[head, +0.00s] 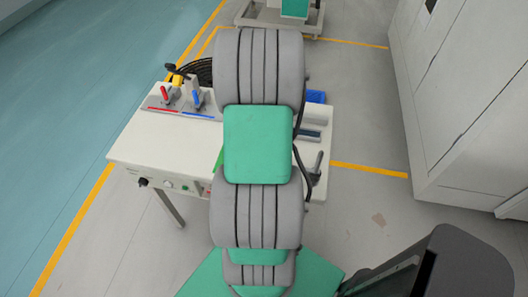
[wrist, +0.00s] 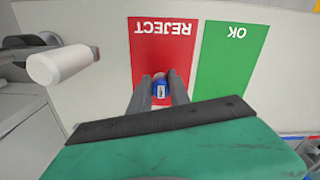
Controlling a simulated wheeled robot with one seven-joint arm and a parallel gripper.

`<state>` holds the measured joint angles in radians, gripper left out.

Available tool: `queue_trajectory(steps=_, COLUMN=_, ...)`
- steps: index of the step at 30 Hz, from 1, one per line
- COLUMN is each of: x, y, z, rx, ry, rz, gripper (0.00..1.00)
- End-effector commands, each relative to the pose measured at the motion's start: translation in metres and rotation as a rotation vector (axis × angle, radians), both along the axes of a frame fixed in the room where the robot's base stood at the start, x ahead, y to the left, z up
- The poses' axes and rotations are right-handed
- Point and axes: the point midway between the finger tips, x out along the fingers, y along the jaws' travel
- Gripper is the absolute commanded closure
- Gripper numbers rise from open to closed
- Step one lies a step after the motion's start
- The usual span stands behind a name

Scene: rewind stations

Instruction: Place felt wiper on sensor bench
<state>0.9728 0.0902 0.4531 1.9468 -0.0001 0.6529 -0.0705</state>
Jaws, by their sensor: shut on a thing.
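In the wrist view my gripper (wrist: 161,78) is shut on a small blue thing (wrist: 160,91) with a white label, seen end-on between the two grey fingers. I cannot tell from its shape whether it is the felt wiper. It is over the lower part of a red REJECT field (wrist: 161,50) on a pale bench surface; I cannot tell if it touches. A green OK field (wrist: 232,55) lies to the right. In the head view my arm hides the gripper and the middle of the white bench (head: 140,140).
On the bench, red (head: 168,95) and blue (head: 194,92) levers stand at the back left, beside a black cable coil (head: 203,70). A blue block (head: 316,96) is at the right. A white cylinder (wrist: 60,65) sticks out at the wrist view's left. Pale cabinets (head: 470,90) stand right.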

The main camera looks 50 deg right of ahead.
Motion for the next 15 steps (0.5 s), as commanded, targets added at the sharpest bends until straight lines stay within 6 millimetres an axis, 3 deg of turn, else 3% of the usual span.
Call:
queue_trajectory(steps=12, x=0.0005, y=-0.0001, z=-0.0101, rx=-0.002, ry=-0.001, rz=0.0, gripper=1.0)
queue_trajectory(steps=13, x=0.0005, y=-0.0001, z=-0.0099, rx=-0.002, ry=-0.001, rz=0.0, gripper=0.76)
queue_trajectory(steps=15, x=0.0005, y=-0.0001, z=-0.0089, rx=-0.002, ry=-0.001, rz=0.0, gripper=0.71)
